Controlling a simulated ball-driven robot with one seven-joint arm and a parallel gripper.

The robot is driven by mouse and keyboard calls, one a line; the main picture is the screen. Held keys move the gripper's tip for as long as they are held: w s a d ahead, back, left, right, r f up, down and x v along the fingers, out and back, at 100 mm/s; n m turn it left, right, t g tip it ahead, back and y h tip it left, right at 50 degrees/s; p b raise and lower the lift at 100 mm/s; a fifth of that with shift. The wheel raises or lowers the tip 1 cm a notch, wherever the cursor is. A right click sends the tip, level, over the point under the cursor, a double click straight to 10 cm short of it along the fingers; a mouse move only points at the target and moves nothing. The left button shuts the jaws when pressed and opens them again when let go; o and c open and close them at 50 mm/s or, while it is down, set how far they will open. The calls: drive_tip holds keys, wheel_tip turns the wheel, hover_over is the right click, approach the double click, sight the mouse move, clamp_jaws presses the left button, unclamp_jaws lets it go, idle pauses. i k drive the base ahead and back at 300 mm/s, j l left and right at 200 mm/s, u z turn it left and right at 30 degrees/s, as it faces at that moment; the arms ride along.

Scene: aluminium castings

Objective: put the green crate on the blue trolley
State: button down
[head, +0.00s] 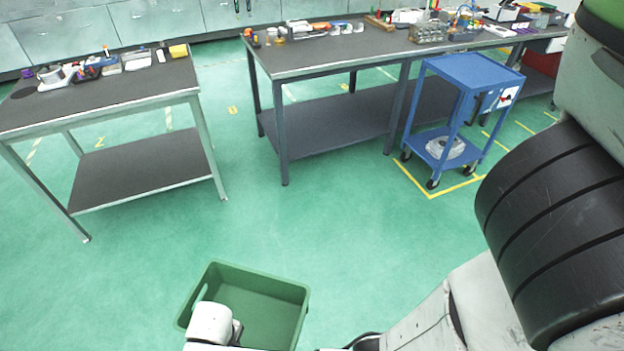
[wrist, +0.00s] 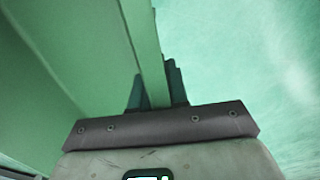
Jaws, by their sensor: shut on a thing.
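The green crate (head: 262,301) is at the bottom of the head view, open at the top and empty as far as I can see. My gripper shows at its near left side in the head view, with the fingers hidden there. In the wrist view my gripper (wrist: 158,88) is shut on the wall of the green crate (wrist: 143,40), one finger on each side. The blue trolley (head: 470,72) stands at the upper right of the head view. Its top shelf is bare, and a grey casting (head: 445,148) lies on its lower shelf.
A dark-topped workbench (head: 110,88) with tools stands at the left. A longer bench (head: 335,53) runs behind and left of the trolley, with parts on top. Yellow floor marks (head: 460,188) edge the trolley's spot. Green floor between crate and trolley is clear.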

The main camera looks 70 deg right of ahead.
sight(473, 72)
drive_tip(key=k+l+z, duration=0.1)
drive_tip(key=z, duration=0.3)
drive_tip(key=k+l+z, duration=0.1)
drive_tip(key=l+z, duration=0.5)
drive_tip(key=z, duration=0.25)
drive_tip(key=l+z, duration=0.25)
drive_tip(key=z, duration=0.15)
drive_tip(key=l+z, duration=0.1)
drive_tip(key=l, duration=0.3)
drive_tip(key=i+l+z, duration=0.15)
drive_tip(key=l, duration=0.25)
drive_tip(key=l+z, duration=0.1)
drive_tip(key=l, duration=0.35)
drive_tip(key=i+l+z, duration=0.15)
drive_tip(key=l, duration=0.25)
drive_tip(key=l+z, duration=0.1)
drive_tip(key=l, duration=0.3)
